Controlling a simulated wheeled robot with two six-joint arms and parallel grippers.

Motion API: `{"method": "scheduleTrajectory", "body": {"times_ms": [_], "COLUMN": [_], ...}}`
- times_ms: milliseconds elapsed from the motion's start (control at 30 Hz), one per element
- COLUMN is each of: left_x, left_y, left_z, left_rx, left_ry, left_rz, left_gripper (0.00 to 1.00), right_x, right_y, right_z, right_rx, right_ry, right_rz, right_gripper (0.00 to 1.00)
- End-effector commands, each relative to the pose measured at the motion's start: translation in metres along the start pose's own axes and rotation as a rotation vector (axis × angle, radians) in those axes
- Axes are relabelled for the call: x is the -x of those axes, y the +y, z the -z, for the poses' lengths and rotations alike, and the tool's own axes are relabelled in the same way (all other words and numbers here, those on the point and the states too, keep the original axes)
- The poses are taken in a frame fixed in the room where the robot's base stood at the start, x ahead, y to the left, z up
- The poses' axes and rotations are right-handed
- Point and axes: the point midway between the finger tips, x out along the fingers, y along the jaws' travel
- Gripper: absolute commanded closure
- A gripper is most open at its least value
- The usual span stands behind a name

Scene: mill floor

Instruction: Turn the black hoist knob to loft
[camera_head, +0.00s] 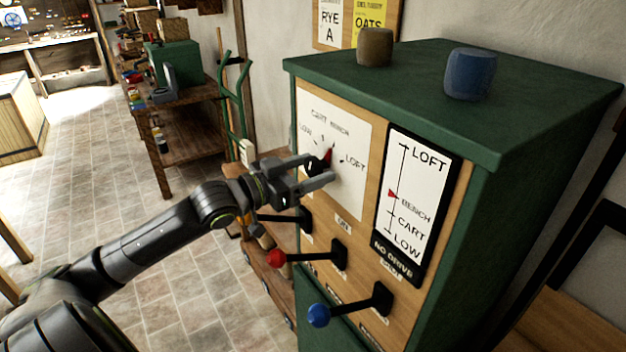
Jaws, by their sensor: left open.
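The black hoist knob (316,164) is on a white dial plate (352,190) on the front of the green cabinet. The dial is lettered LOW, CART, BENCH and LOFT, with LOFT at the right. The knob's red pointer (328,155) points up, roughly toward BENCH. My left gripper (320,170) is open, with its fingertips close to the knob, one on either side. Contact cannot be told, and the fingers partly hide the knob. A scale plate (418,200) at the right has its red marker (393,194) at BENCH. My right gripper is not in view.
Below the dial, a red-ball lever (278,257) and a blue-ball lever (319,315) stick out; another lever (290,217) is close under my left gripper. Brown (375,47) and blue (470,74) pots stand on the green cabinet (540,110). Tiled floor at left is open.

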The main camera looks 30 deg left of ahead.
Motion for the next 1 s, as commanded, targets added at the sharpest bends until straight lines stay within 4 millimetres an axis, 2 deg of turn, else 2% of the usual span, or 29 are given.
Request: {"method": "scheduleTrajectory", "body": {"times_ms": [133,500,833,1000], "left_x": [-0.0056,-0.0071,-0.007,-0.007], "left_y": [0.0006,0.0005,0.0005,0.0005], "left_z": [-0.0009,0.0003,0.0002,-0.0003], "left_rx": [0.0,0.0,0.0,-0.01], "left_ry": [0.001,-0.002,-0.001,-0.001], "left_rz": [-0.002,-0.001,-0.001,-0.002], "left_gripper": [0.37,0.38,0.81,0.81], "right_x": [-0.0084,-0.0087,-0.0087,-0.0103], "right_y": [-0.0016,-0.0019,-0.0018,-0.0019], "right_z": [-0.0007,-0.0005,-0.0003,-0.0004], "right_rx": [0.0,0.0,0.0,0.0], "right_ry": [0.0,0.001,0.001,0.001], "right_rz": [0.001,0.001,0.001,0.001], "right_gripper": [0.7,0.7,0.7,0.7]}}
